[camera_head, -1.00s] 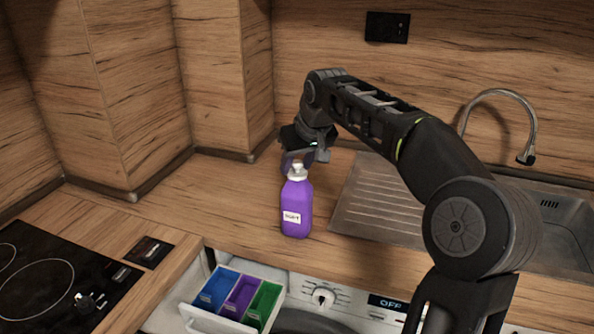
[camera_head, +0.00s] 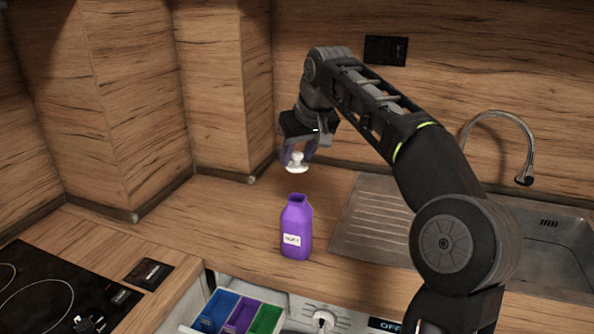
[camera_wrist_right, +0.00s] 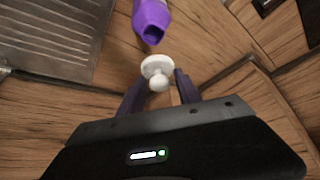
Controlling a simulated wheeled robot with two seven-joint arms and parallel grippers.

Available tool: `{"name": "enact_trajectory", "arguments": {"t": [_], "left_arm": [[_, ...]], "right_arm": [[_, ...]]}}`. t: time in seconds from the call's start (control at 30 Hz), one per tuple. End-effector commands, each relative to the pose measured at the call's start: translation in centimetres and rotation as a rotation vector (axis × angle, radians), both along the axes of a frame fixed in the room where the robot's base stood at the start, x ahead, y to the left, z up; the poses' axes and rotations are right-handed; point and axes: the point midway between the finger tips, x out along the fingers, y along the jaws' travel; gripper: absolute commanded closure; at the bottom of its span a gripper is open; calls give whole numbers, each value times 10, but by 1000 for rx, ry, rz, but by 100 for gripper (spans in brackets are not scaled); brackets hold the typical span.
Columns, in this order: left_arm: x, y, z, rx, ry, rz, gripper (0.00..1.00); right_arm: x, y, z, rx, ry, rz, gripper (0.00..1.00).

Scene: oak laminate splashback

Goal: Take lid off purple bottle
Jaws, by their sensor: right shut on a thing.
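The purple bottle (camera_head: 297,222) stands upright on the wooden counter with its mouth uncovered. It also shows in the right wrist view (camera_wrist_right: 151,16), with a dark open mouth. My right gripper (camera_head: 297,157) is shut on the white lid (camera_head: 297,166) and holds it in the air above the bottle, clear of the neck. In the right wrist view the lid (camera_wrist_right: 157,67) sits at the fingertips, its knob towards the gripper. My left gripper is not in view.
A sink (camera_head: 555,245) with a ribbed drainer (camera_head: 375,215) and curved tap is at the right. An open drawer with blue, purple and green compartments (camera_head: 240,312) is below the counter's front edge. A cooktop (camera_head: 55,290) is at the left.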

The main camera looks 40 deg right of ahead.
Motion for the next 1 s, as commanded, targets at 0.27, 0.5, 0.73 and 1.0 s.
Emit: {"name": "enact_trajectory", "arguments": {"t": [0.27, 0.5, 0.73, 1.0], "left_arm": [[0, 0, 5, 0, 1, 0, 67], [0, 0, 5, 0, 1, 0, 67], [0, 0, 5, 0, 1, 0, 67], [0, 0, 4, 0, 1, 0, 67]], "right_arm": [[0, 0, 19, 1, 1, 0, 97], [0, 0, 19, 1, 1, 0, 97], [0, 0, 19, 1, 1, 0, 98], [-4, 2, 18, -2, 2, 0, 98]]}}
